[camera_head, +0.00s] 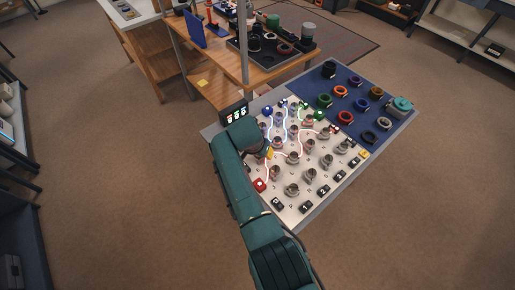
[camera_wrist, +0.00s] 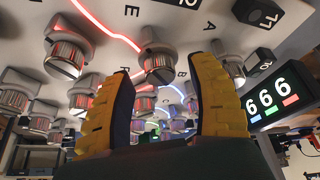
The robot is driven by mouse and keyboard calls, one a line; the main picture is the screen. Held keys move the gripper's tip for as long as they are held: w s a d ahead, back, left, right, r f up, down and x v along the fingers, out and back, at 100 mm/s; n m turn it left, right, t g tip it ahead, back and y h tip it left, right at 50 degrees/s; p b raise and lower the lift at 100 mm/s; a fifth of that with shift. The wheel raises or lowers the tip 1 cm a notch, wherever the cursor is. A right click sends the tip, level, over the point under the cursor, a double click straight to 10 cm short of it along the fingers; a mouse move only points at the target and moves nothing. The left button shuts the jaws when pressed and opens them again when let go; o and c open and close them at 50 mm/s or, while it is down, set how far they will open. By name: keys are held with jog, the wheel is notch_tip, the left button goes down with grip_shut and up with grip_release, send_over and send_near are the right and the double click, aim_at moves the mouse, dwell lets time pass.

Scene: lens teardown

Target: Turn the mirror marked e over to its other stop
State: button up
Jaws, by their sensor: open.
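In the wrist view, my gripper (camera_wrist: 160,72) is open, its two yellow-padded fingers apart and empty. A round mirror mount (camera_wrist: 158,62) with a silver and red-lit body stands on the white board, in the gap between the fingertips as seen here; I cannot tell whether they touch it. Small letters are printed near the mounts, but I cannot say for certain which mount is marked e. In the head view, my gripper (camera_head: 265,150) is over the left part of the white board (camera_head: 290,208), largely hidden by my arm.
Several similar mounts, including one at left (camera_wrist: 66,58), stand close around. A display (camera_wrist: 275,97) reads 666 at right. Glowing beam lines cross the board. A blue mat (camera_head: 352,88) holds coloured rings and a teal device (camera_head: 399,107). A wooden bench (camera_head: 270,75) stands behind.

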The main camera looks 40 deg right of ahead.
jog(key=v, duration=1.1)
jog(key=shift+a, duration=0.2)
